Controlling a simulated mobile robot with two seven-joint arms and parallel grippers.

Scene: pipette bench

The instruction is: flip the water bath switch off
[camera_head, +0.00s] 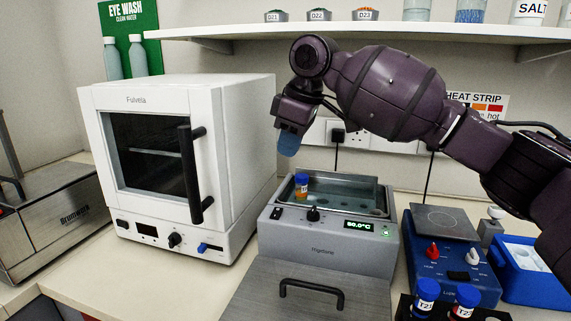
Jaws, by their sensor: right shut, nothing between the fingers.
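The water bath (328,243) is a grey box on the bench in the middle. Its display (360,226) reads 50.0°C, and a small green light (385,233) is lit at the front right. A small black rocker switch (276,213) is at the left of its front panel, left of a black knob (313,214). Which way the rocker is tipped is too small to tell. A blue-capped tube (301,187) stands in the bath's water. My right gripper (288,143), with blue fingertips, is shut and empty, above the bath's back left, apart from the switch. My left gripper is not in view.
A white oven (235,180) stands left of the bath. A blue hot plate (450,262) and tubes in a rack stand right. A grey panel with a black handle (312,291) lies in front. A shelf (400,33) runs above my right arm.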

